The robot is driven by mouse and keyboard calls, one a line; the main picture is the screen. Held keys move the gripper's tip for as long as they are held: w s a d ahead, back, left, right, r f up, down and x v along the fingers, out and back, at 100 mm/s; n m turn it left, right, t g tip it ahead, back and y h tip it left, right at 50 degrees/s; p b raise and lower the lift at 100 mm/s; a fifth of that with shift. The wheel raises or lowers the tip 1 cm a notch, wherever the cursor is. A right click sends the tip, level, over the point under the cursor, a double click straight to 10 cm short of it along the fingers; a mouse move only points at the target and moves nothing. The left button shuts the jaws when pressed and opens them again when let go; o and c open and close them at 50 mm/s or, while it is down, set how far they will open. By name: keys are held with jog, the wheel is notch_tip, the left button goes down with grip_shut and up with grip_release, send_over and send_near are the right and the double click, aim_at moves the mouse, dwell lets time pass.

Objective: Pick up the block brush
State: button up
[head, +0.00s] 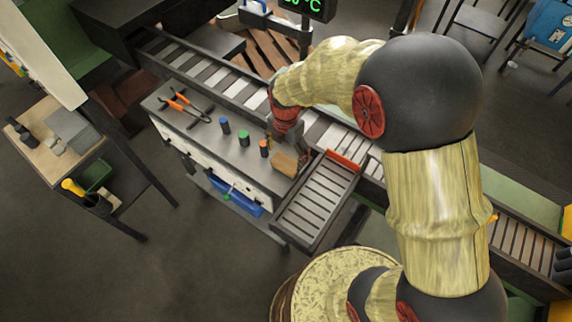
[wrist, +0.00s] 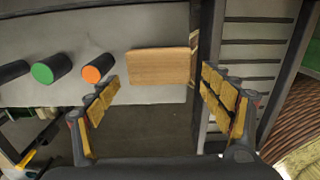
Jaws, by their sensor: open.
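The block brush (head: 285,163) shows as a tan wooden block near the right end of the grey bench top (head: 213,132). In the wrist view the brush (wrist: 159,65) lies between and beyond the two fingers. My gripper (wrist: 170,97) is open and empty, with yellow-padded fingers on either side of the brush in the picture. A gap shows between the fingers and the brush. In the head view my gripper (head: 283,140) is just above the bench top beside the brush, partly hidden by my wrist.
Orange-capped (head: 264,148), green-capped (head: 244,138) and blue-capped (head: 225,126) cylinders stand left of the brush. Orange-handled tongs (head: 185,105) lie farther left. A slatted roller section (head: 312,200) with a red end bar (head: 344,160) adjoins the bench's right end. The conveyor (head: 225,80) runs behind.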

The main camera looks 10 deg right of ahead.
aim_at(286, 162)
jog(key=shift+w+f, duration=0.1)
jog(key=shift+f, duration=2.65)
jog(key=c, duration=0.3)
jog(key=c, duration=0.7)
jog(key=shift+r, duration=0.1)
jog(key=shift+w+r, duration=0.1)
jog(key=shift+r, duration=0.45)
notch_tip(286, 162, up, 2)
jog(key=shift+r, duration=0.15)
jog(key=s+r, duration=0.3)
jog(key=s, duration=0.1)
jog(key=s+a+r, duration=0.1)
jog(key=s+r, duration=0.2)
jog(key=s, duration=0.2)
jog(key=s+a+r, duration=0.1)
jog(key=s+r, duration=0.2)
jog(key=s, duration=0.2)
jog(key=shift+r, duration=0.25)
